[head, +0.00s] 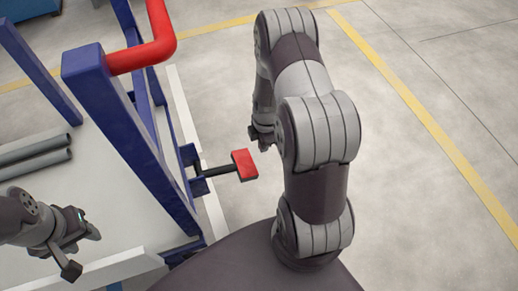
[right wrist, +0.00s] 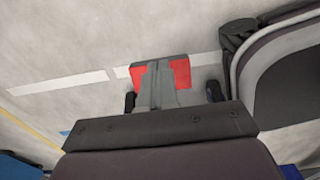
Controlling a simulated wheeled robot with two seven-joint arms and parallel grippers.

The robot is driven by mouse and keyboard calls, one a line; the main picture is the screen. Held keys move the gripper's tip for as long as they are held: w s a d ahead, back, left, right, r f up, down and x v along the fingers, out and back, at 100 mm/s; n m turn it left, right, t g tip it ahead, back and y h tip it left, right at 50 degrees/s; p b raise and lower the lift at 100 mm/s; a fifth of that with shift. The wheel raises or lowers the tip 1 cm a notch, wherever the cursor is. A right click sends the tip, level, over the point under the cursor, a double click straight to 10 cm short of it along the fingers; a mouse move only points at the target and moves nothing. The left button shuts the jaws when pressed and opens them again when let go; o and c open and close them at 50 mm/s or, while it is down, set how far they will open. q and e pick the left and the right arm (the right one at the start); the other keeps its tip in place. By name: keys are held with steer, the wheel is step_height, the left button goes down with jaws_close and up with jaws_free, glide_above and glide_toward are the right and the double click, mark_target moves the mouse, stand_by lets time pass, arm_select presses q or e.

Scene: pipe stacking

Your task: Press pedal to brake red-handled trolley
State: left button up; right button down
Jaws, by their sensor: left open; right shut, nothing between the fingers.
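The trolley has a blue frame (head: 115,110) and a red handle (head: 150,45), at the left of the head view. Its red pedal (head: 244,165) sticks out to the right on a dark bar low on the frame. My right gripper (head: 262,142) hangs just above and right of the pedal in the head view, partly hidden by my arm. In the right wrist view its shut, empty fingers (right wrist: 158,82) lie in front of the red pedal (right wrist: 181,73), covering its middle; I cannot tell whether they touch. My left gripper (head: 82,248) is open and empty over the trolley's bed.
Grey pipes (head: 35,150) lie on the trolley's pale bed (head: 105,185) at the left. A yellow floor line (head: 420,115) runs across the right side. The grey floor (head: 400,200) right of my right arm is clear.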

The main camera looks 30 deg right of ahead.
steer(key=d+r+p, duration=0.1)
steer(key=d+r, duration=0.3)
steer(key=shift+s+d+r+p, duration=0.15)
steer(key=shift+s+p, duration=0.25)
steer(key=shift+s, duration=0.05)
